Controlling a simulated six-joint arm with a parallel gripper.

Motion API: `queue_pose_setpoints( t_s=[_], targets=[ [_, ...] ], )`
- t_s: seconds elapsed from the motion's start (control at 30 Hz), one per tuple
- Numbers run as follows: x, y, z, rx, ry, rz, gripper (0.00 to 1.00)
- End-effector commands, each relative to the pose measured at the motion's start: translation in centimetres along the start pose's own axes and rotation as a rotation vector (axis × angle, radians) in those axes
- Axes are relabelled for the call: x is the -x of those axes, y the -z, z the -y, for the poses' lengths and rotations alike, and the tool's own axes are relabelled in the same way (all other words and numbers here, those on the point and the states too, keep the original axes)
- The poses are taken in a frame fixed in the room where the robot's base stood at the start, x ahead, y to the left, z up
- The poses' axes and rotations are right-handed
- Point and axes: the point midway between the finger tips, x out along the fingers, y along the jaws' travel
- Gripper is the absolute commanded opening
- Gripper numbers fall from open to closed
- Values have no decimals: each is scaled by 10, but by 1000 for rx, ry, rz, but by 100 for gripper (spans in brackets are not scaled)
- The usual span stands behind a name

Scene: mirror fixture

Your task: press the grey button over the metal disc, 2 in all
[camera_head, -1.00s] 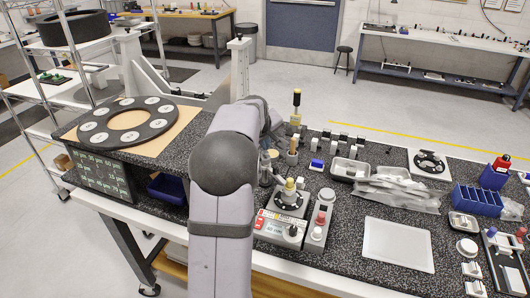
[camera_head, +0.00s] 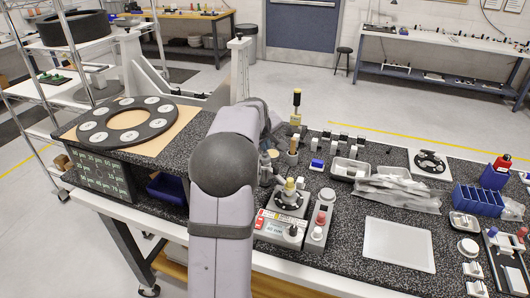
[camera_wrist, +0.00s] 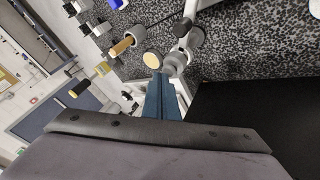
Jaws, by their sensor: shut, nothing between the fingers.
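My gripper (camera_wrist: 162,98) shows in the wrist view as two blue fingers, closed together and empty. Just beyond their tips are a tan round-faced piece (camera_wrist: 152,60) and a grey round piece (camera_wrist: 175,63), close beside each other. The grey piece may be the grey button; I cannot make out a metal disc beneath it. Whether the fingertips touch either piece cannot be told. In the head view my own arm hides the gripper and part of this spot. A small fixture (camera_head: 290,200) with a dark disc and a tan-topped knob stands right of my arm.
A control box (camera_head: 279,229) and a grey box with a red button (camera_head: 320,218) stand near the front edge. A wooden-handled tool (camera_wrist: 122,46) is close to the fingers. A white tray (camera_head: 398,245) and a blue bin (camera_head: 477,200) lie farther right.

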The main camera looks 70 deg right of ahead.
Motion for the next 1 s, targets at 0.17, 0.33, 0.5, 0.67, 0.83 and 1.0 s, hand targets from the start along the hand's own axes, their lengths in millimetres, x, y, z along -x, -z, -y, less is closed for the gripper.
queue_pose_setpoints(
  t_s=[0.17, 0.33, 0.5, 0.67, 0.83, 1.0],
  targets=[
    [-3, -2, 2, 0, 2, 2, 0],
    [-3, -2, 2, 0, 2, 3, 0],
    [-3, -3, 2, 0, 3, 4, 0],
    [-1, -2, 1, 0, 3, 4, 0],
    [5, 2, -2, 0, 3, 4, 0],
    [12, 6, -6, 0, 2, 3, 0]
  ],
)
